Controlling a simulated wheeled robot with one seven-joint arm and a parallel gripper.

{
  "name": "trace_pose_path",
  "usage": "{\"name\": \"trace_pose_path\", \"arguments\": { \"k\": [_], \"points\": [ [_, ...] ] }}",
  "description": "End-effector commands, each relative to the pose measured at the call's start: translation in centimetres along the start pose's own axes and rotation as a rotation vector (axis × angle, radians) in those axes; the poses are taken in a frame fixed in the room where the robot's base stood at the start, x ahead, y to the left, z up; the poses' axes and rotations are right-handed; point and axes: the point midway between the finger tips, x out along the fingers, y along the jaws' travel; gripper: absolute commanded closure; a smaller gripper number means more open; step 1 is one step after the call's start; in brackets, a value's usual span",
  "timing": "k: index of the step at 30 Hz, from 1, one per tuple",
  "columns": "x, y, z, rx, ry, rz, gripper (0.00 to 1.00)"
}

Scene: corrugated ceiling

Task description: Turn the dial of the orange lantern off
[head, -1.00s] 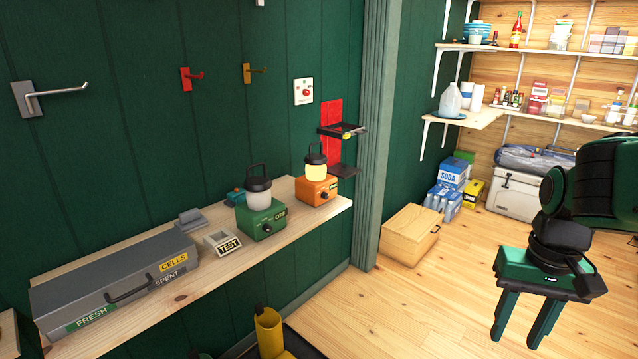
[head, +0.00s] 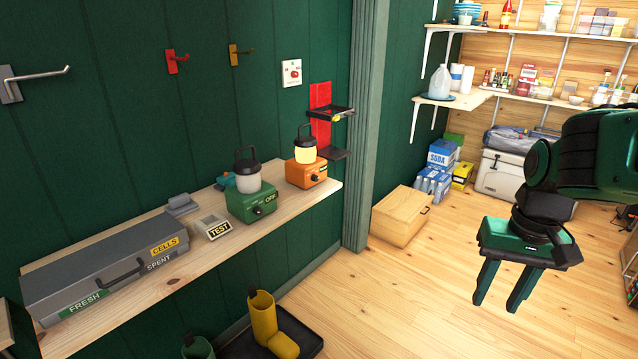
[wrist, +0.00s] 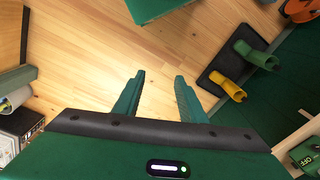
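The orange lantern (head: 306,172) stands at the right end of the wooden wall shelf, and its globe (head: 305,154) glows yellow. A dark dial (head: 313,178) is on the front of its base; its exact setting is too small to read. My gripper (head: 496,300) hangs over the floor at the right, well apart from the lantern, with its fingers pointing down. In the wrist view my gripper (wrist: 160,80) is open, with bare floor between the two fingers.
A green lantern (head: 252,203) with an unlit globe stands left of the orange one. The TEST box (head: 212,227) and a grey case (head: 100,275) share the shelf (head: 190,262). A red bracket (head: 320,125) is beside the orange lantern. Boots (head: 263,318) stand below. Open floor lies between.

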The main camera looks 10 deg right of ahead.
Motion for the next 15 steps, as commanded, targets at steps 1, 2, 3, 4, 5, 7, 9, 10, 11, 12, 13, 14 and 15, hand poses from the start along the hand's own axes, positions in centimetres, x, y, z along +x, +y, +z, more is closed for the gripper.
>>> {"name": "trace_pose_path", "arguments": {
  "k": [1, 2, 3, 4, 5, 7, 9, 10, 11, 12, 13, 14, 15],
  "points": [
    [0.4, -0.9, -1.5, -0.002, 0.009, -0.005, 0.62],
    [0.5, -1.5, -2.5, -0.004, 0.021, -0.013, 0.62],
    [0.8, -2.5, -4.0, -0.004, 0.037, -0.027, 0.62],
    [1.1, -3.3, -5.1, -0.004, 0.049, -0.040, 0.62],
    [1.3, -4.2, -6.2, -0.004, 0.062, -0.055, 0.62],
    [2.0, -6.2, -8.7, -0.002, 0.086, -0.094, 0.62],
    [2.8, -8.5, -11.1, 0.004, 0.107, -0.141, 0.62],
    [3.1, -9.5, -12.1, 0.007, 0.115, -0.163, 0.62],
    [3.5, -10.4, -13.0, 0.012, 0.122, -0.186, 0.62],
    [3.9, -11.8, -14.2, 0.019, 0.130, -0.220, 0.62],
    [4.3, -12.8, -15.1, 0.026, 0.135, -0.246, 0.62],
    [4.7, -13.8, -15.9, 0.032, 0.138, -0.273, 0.62],
    [5.1, -15.2, -17.0, 0.043, 0.142, -0.311, 0.62]
  ]
}}
